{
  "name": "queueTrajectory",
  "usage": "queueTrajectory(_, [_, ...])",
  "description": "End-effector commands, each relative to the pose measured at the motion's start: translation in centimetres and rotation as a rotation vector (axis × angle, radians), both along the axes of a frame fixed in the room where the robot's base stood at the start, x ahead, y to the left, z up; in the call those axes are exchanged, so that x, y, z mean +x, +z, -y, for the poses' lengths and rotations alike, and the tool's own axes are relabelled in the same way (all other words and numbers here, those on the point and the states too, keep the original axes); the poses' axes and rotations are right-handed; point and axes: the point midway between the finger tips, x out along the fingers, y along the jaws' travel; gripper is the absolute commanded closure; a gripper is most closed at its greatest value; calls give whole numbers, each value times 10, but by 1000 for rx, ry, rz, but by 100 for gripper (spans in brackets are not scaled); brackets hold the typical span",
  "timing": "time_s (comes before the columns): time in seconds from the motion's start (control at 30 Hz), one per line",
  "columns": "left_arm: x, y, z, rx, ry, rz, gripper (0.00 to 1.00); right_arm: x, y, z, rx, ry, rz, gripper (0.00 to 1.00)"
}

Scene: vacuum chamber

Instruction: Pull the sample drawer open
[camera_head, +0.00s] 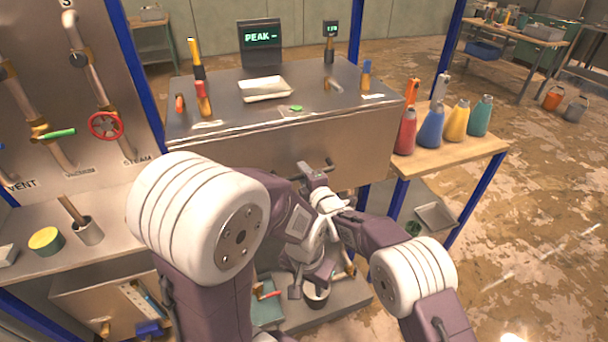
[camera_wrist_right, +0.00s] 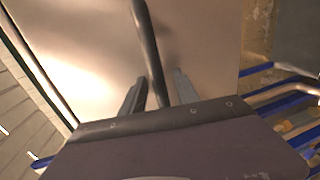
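The sample drawer's broad steel front (camera_head: 350,140) faces me below the worktop in the head view. A dark bar handle (camera_head: 327,167) is on it. It is also seen in the wrist view as the drawer front (camera_wrist_right: 90,45) with its bar handle (camera_wrist_right: 148,45). My right gripper (camera_head: 314,172) is at the handle. In the right wrist view, its fingers (camera_wrist_right: 157,92) stand apart on either side of the bar, with a gap on the right. My left gripper (camera_head: 312,284) hangs lower, apart from the handle, its fingers seemingly spread. My arms hide the lower part of the drawer front.
A white tray (camera_head: 265,89) and a PEAK screen (camera_head: 260,44) are on top. Several coloured bottles (camera_head: 431,125) stand on a side table (camera_head: 455,157) at right. A red valve wheel (camera_head: 106,126) is at left. A pot (camera_head: 316,295) stands below my left gripper.

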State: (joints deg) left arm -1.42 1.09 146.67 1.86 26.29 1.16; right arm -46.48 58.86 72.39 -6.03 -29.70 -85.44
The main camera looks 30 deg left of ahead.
Motion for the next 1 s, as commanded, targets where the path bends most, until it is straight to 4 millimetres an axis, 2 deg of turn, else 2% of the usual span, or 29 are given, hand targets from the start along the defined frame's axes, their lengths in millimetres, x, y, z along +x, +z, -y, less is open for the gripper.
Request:
queueTrajectory(0.23, [0, 0, 0, 0, 0, 0, 64, 0, 0, -1, 0, 0, 0, 63])
queueTrajectory(0.37, [0, 0, 0, 0, 0, 0, 64, 0, 0, -1, 0, 0, 0, 99])
queueTrajectory(1.0, [0, 0, 0, 0, 0, 0, 64, 0, 0, 0, -1, 0, -1, 100])
